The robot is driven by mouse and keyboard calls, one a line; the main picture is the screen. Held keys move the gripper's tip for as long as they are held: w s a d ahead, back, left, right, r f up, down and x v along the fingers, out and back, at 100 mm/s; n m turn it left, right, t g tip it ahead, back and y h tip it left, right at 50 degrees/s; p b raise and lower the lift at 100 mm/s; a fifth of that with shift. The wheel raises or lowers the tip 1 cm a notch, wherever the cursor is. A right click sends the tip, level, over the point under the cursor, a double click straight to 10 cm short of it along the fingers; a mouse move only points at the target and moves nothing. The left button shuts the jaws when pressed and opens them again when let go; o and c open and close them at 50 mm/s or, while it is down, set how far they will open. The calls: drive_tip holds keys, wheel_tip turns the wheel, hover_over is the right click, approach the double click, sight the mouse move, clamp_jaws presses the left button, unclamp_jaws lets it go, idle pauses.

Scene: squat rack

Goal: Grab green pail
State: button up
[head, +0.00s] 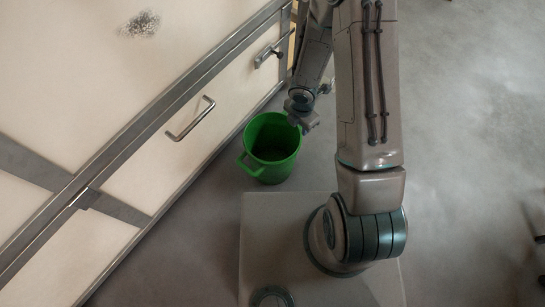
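The green pail (271,147) stands upright on the grey floor, close to the front of the white cabinet. Its open mouth faces up, it looks empty, and a green handle sticks out at its lower left. My gripper (303,122) is at the pail's upper right rim, seen from above, and overlaps that rim in the picture. I cannot tell whether it touches the pail or is above it. The fingers are small and partly hidden, so their opening is unclear.
The white cabinet (150,185) with grey metal edges runs diagonally along the left. Its bar handle (190,118) sticks out left of the pail, and another handle (268,54) is farther up. Open grey floor (465,130) lies to the right.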

drive_tip(key=n+b, duration=0.1)
drive_tip(key=n, duration=0.1)
hover_over(293, 154)
drive_tip(key=w, duration=0.1)
wheel_tip(293, 154, down, 6)
drive_tip(key=r, duration=0.1)
drive_tip(key=shift+g+y, duration=0.3)
drive_tip(key=shift+s+f+b, duration=0.2)
drive_tip(key=shift+f+b, duration=2.1)
drive_tip(key=shift+f, duration=1.15)
drive_tip(key=shift+s+f+b, duration=0.15)
drive_tip(key=shift+f+b, duration=2.1)
drive_tip(key=shift+f, duration=1.2)
drive_tip(key=shift+r, duration=0.1)
clamp_jaws()
drive_tip(key=shift+d, duration=0.1)
